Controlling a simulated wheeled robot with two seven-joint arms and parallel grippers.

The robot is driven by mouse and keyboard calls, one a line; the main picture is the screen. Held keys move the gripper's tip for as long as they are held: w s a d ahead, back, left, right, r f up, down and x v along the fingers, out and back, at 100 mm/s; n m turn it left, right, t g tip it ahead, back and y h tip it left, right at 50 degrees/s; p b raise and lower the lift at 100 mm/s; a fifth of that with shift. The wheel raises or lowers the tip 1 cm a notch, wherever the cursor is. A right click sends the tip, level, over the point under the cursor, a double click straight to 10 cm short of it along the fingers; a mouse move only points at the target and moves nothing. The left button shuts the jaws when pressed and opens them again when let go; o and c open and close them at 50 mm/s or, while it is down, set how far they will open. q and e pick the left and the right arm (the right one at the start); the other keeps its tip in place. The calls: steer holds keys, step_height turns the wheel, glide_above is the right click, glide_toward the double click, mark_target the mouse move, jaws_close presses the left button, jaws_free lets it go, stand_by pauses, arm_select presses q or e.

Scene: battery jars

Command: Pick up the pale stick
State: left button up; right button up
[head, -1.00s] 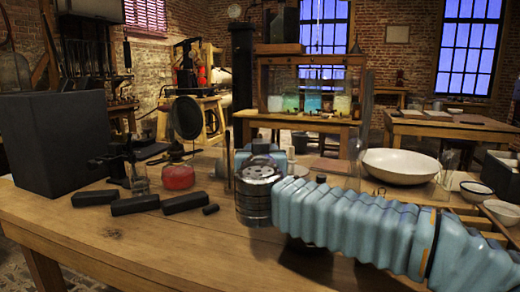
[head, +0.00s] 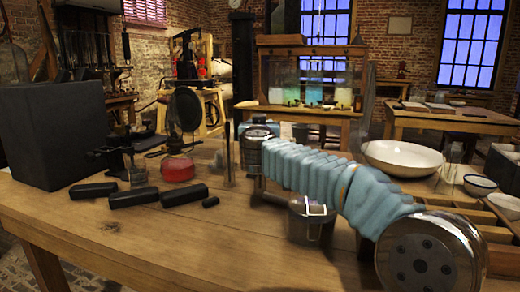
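A thin upright stick (head: 228,153), brownish in this light, stands on the bench just left of the end of my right arm. I cannot tell for sure that it is the pale stick. My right arm, in a pale blue ribbed sleeve, comes in from the right and reaches over the bench. Its metal joint hides what lies beyond, and no fingers of the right gripper show. My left arm and gripper are out of view.
Black blocks (head: 134,197) lie on the bench (head: 150,240) at left, by a big dark box (head: 55,135) and a red-bottomed glass vessel (head: 178,168). A small glass jar (head: 311,222) stands under my arm. A white bowl (head: 403,158) is at right. The front left is clear.

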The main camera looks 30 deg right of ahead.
steer(key=shift+w+d, duration=0.2)
steer(key=shift+w, duration=0.1)
jaws_close()
